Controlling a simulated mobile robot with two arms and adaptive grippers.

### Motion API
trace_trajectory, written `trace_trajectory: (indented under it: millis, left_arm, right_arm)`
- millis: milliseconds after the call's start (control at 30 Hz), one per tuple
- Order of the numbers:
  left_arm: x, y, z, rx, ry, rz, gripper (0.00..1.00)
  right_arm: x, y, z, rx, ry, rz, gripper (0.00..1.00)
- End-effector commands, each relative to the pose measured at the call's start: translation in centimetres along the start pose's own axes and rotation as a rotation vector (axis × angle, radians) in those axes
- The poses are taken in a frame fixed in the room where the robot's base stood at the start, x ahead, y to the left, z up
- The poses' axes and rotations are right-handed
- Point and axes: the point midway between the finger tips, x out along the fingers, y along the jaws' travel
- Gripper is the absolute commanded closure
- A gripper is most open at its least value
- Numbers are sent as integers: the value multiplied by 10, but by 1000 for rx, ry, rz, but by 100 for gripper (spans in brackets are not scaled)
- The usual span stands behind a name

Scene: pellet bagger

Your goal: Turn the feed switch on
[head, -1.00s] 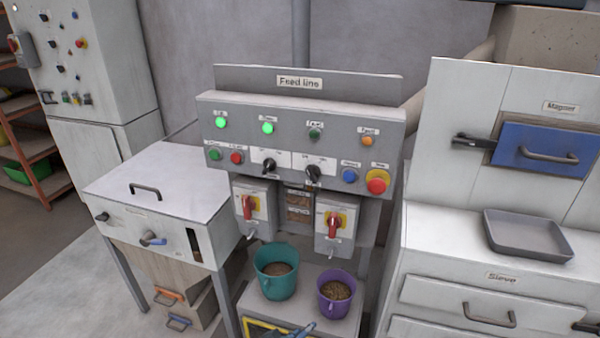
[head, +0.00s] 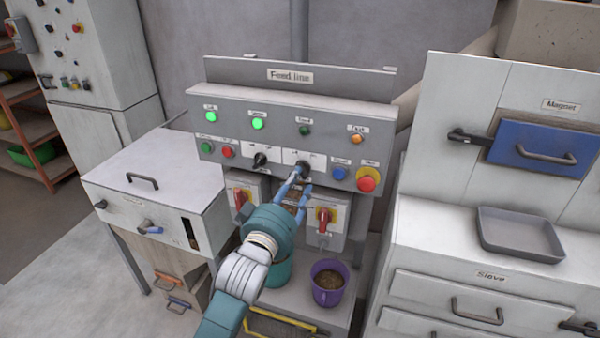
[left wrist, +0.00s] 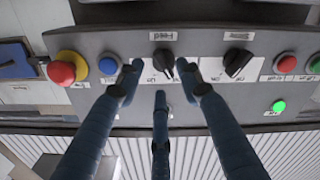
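The feed switch (head: 304,167) is a black rotary knob on a white plate in the grey Feed line panel, right of a similar black knob (head: 260,160). In the upside-down left wrist view the feed switch (left wrist: 164,61) sits under a label reading Feed. My left gripper (head: 299,182) has its blue fingers up at the panel. In the left wrist view the gripper (left wrist: 159,70) is open, with fingertips either side of the knob and a third finger short of it. Contact cannot be told. The lamp above the feed switch (head: 305,130) is dark green. My right gripper is not in view.
A blue button (head: 339,173) and a red mushroom button (head: 367,180) sit right of the feed switch. Red-handled switch boxes (head: 323,221) hang below. A purple bucket (head: 328,284) and a partly hidden teal bucket (head: 278,270) stand underneath.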

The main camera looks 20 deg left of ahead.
Motion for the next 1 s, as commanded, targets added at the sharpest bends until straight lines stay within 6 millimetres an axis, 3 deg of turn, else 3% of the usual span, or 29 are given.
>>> trace_trajectory:
  millis: [233,600,800,1000]
  left_arm:
    - [32,0,-1,1,0,0,64]
    - [37,0,1,1,0,0,64]
    - [37,0,0,1,0,0,100]
    - [37,0,0,4,0,0,100]
  right_arm:
    - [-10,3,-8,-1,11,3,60]
    - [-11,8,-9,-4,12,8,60]
    - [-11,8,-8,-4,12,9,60]
    - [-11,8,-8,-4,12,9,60]
